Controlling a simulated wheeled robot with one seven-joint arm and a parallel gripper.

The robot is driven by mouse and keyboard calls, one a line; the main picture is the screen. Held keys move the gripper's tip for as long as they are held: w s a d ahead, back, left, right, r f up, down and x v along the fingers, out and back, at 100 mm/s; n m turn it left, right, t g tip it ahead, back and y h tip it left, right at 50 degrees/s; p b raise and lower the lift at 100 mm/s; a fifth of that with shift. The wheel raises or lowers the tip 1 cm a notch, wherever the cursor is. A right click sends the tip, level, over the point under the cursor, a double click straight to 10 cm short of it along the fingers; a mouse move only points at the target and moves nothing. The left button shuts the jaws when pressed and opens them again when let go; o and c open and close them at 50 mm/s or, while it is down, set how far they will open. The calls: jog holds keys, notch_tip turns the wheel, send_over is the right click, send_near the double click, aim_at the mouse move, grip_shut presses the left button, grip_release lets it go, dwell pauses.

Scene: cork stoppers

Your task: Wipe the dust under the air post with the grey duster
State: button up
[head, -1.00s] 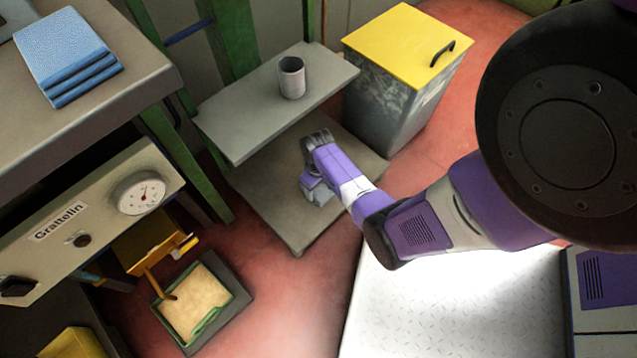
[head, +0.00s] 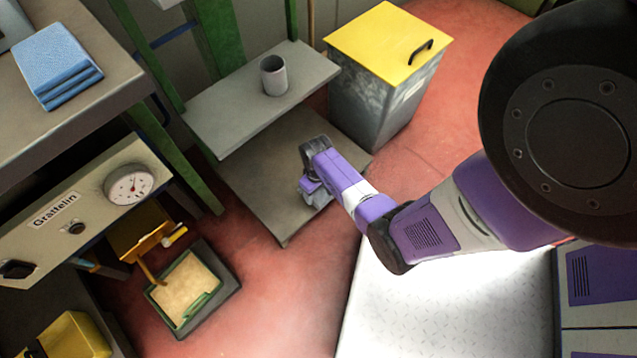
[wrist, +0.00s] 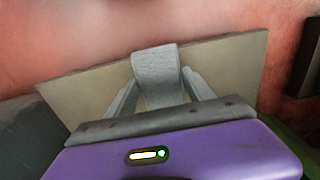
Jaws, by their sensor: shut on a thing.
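My gripper (head: 312,190) reaches low over the lower board (head: 250,175) of a grey two-level stand, near its front right edge. In the wrist view my gripper (wrist: 161,80) is shut on the grey duster (wrist: 156,66), a grey block-like piece standing out between the two fingers. The beige board (wrist: 90,95) lies behind it there. I cannot tell whether the duster touches the board. The duster is mostly hidden by my gripper in the head view. No dust can be made out on the board, and no air post label is readable.
The upper shelf (head: 225,115) with a grey cup (head: 274,78) overhangs the board's back. A yellow-lidded bin (head: 375,100) stands behind right. A bench with folded blue cloths (head: 55,65) and a dial panel (head: 50,235) is left. A sand-coloured tray (head: 190,290) lies on the red floor.

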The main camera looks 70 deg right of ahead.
jog(key=shift+r+p, duration=2.55)
jog(key=shift+r, duration=0.25)
